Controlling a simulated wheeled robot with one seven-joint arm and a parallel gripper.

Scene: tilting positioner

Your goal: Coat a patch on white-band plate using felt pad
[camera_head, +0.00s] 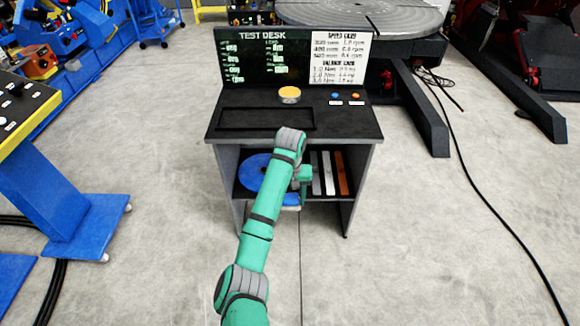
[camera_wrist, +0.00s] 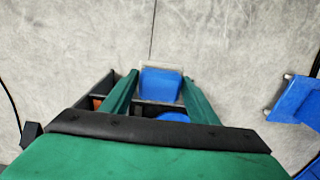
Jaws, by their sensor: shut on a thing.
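My gripper (camera_wrist: 158,80) is shut on a blue flat piece with a pale edge (camera_wrist: 161,85), which sits between the two green fingers in the wrist view. In the head view my gripper (camera_head: 303,183) is low at the front of the desk's open shelf. Part of the blue and pale piece (camera_head: 291,201) shows beneath it. I cannot tell for certain whether this is the white-band plate. A round yellow-topped piece (camera_head: 289,93) stands on the desk top; whether it is the felt pad is unclear.
The test desk (camera_head: 350,120) has a dark recessed tray (camera_head: 265,119), two buttons and an upright board (camera_head: 290,57). Its shelf holds a blue disc (camera_head: 252,172) and upright grey, white and orange pieces (camera_head: 342,174). A blue-legged console (camera_head: 62,200) stands left. The front floor is open.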

